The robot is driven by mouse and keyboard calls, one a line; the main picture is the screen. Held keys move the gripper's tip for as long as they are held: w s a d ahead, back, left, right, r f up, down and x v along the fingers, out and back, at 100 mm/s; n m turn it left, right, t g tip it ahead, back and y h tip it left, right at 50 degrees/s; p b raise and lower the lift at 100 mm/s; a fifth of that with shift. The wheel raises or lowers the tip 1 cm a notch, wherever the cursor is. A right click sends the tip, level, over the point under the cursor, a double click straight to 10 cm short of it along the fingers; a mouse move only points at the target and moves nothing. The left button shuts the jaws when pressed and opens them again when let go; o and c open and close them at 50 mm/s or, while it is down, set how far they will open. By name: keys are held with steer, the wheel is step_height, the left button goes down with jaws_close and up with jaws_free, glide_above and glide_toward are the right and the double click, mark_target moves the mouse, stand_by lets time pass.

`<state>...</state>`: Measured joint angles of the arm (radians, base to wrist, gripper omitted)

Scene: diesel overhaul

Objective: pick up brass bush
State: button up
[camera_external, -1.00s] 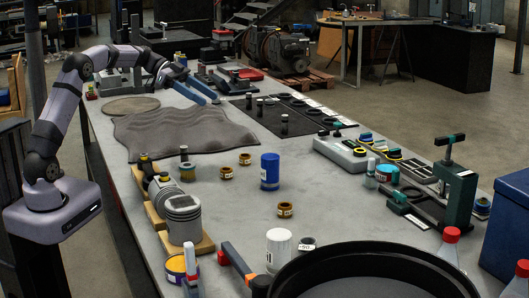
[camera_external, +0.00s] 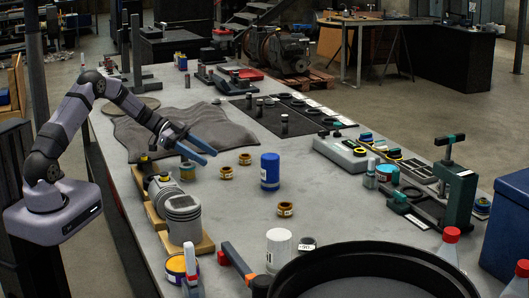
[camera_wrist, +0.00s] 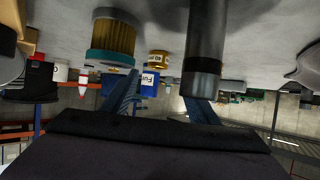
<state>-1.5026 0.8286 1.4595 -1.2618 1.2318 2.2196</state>
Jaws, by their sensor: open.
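Three small brass bushes stand on the bench in the external view: one (camera_external: 226,172) just right of my gripper, one (camera_external: 245,159) behind it, and one (camera_external: 285,209) nearer the front. My gripper (camera_external: 208,158) is open and empty above the bench, left of the bushes, its blue fingers pointing right. In the wrist view a labelled brass bush (camera_wrist: 158,59) shows beyond and between the fingers (camera_wrist: 163,95). A dark upright cylinder (camera_wrist: 205,50) stands close to the right-hand finger and partly overlaps it in the picture.
A pleated filter (camera_external: 187,174) stands below my gripper; it also looms in the wrist view (camera_wrist: 112,38). A piston (camera_external: 184,220) on a wooden block is at front left.

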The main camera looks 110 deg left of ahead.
mark_target(227, 169)
steer(key=shift+p+x, duration=0.45)
steer(key=shift+x, duration=0.6)
steer(key=shift+w+d+p, duration=0.15)
steer(key=shift+w+p, duration=0.4)
steer(key=shift+p, duration=0.05)
steer(key=p+x, duration=0.1)
steer(key=x, duration=0.2)
steer(key=shift+d+f+p, duration=0.1)
steer(key=shift+d+p, duration=0.05)
steer(key=shift+p, duration=0.25)
steer(key=shift+w+f, duration=0.35)
steer(key=shift+w, duration=0.1)
steer(key=shift+c, duration=0.5)
steer(key=c, duration=1.2)
steer(key=shift+r, duration=0.15)
